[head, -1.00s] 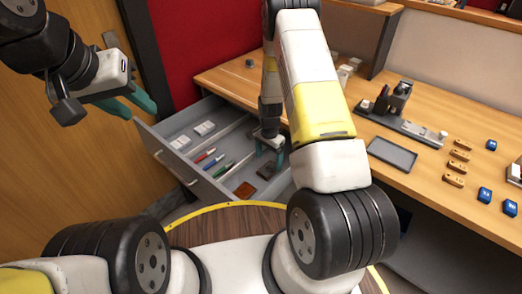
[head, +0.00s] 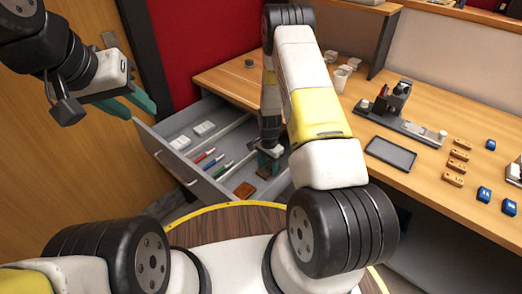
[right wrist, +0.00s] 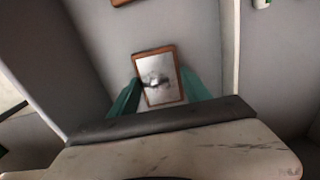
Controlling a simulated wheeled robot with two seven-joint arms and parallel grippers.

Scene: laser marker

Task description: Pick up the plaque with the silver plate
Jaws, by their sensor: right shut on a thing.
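The plaque with the silver plate (right wrist: 160,78) has a wooden rim and sits between the teal fingers of my right gripper (right wrist: 158,92) in the right wrist view. My right gripper is shut on it. In the head view, my right gripper (head: 269,157) is down inside the open drawer (head: 188,178), and the plaque is mostly hidden there. My left gripper (head: 141,113) is open and empty, above the drawer's left corner.
A brown plaque (head: 244,190) lies in the drawer beside my right gripper. Several pens (head: 212,162) and white blocks (head: 204,128) lie further left. The desk (head: 425,185) carries a marking device (head: 395,100), a dark tray (head: 390,153) and several small brown and blue pieces.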

